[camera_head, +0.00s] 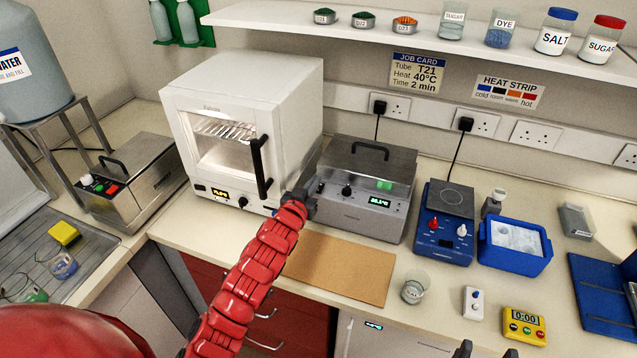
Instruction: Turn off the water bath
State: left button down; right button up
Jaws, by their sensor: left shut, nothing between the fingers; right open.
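A grey lidded bath unit (362,222), which I take for the water bath, stands at the middle back of the bench. Its lid is down, with a dark handle (370,150). Its front has a dark knob (346,191), a lit green switch (384,184) and a lit green display (379,202). My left gripper (308,186) is shut and empty, at the unit's front left corner beside the oven. Whether it touches the unit I cannot tell. My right gripper (488,350) is open and empty; only its fingertips show at the bottom edge.
A white oven (240,80) stands left of the unit. A steel box with red and green switches (132,182) is further left. A blue hotplate (444,225) and blue ice tub (515,245) stand right. A brown board (345,265) lies bare in front; a beaker (414,290) is near the bench edge.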

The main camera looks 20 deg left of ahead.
aim_at(318, 192)
pick_arm(q)
jog(key=w, duration=0.1)
jog(key=w+p, duration=0.1)
jog(key=w, duration=0.1)
jog(key=shift+w+d+f, duration=0.1)
jog(key=shift+f, duration=0.1)
jog(key=shift+w+f+p, duration=0.1)
jog(key=shift+f+p, duration=0.95)
jog(key=shift+f, duration=0.95)
